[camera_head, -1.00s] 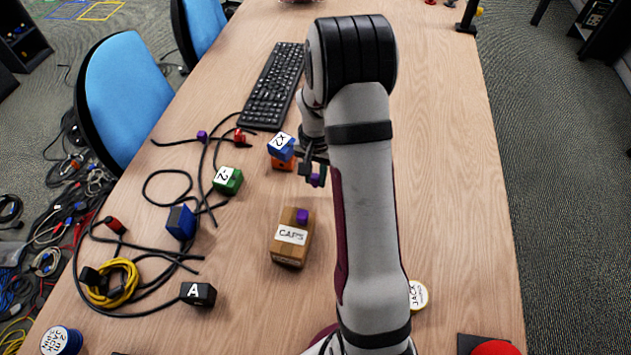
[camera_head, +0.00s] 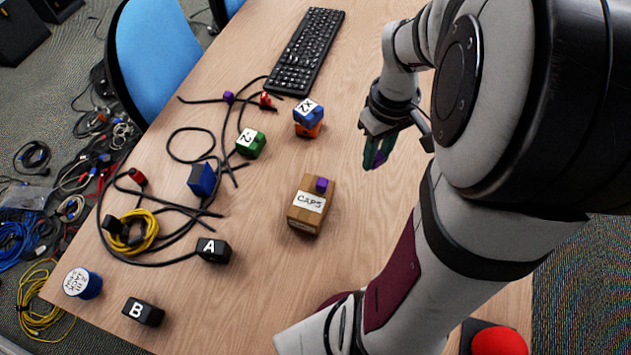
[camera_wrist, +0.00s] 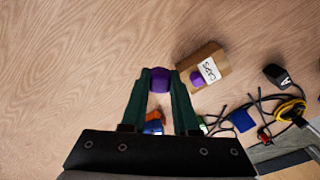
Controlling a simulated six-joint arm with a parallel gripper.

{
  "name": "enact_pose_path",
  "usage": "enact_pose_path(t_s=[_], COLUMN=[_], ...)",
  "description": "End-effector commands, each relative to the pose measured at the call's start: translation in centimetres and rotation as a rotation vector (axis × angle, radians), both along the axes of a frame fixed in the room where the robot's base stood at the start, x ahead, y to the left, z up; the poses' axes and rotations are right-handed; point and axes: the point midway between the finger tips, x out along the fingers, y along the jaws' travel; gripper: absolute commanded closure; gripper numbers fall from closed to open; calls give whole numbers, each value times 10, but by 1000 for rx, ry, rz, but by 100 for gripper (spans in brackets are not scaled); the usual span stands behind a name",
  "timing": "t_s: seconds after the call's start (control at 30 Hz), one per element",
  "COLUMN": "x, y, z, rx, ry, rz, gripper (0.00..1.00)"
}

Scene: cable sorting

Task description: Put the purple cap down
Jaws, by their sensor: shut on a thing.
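My gripper (camera_head: 377,152) is at the right of the table in the head view, over bare wood, to the right of the caps box. It is shut on a purple cap (camera_wrist: 160,80), which sits between the green fingertips in the wrist view. In the head view the held cap is mostly hidden by the fingers. The brown box labelled CAPS (camera_head: 300,222) stands in the middle of the table. It also shows in the wrist view (camera_wrist: 214,56). Another purple cap (camera_head: 321,185) shows at its top.
A blue block on an orange one (camera_head: 308,113), a green block (camera_head: 250,143) and a keyboard (camera_head: 306,50) stand beyond the box. Black cables, a yellow coil (camera_head: 138,230) and black blocks A (camera_head: 214,250) and B (camera_head: 143,311) lie left. The wood around my gripper is clear.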

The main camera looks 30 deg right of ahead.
Motion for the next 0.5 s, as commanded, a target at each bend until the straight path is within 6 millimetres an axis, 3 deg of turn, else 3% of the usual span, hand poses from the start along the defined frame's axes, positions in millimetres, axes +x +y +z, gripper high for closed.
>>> enact_pose_path(t_s=[0.1,0.23,0.5], x=[-11,-10,39], y=[18,33,94], z=[11,8,-39], rx=[-2,1,2], ry=[-2,1,4], rz=[255,378,388], gripper=[100,100,100])
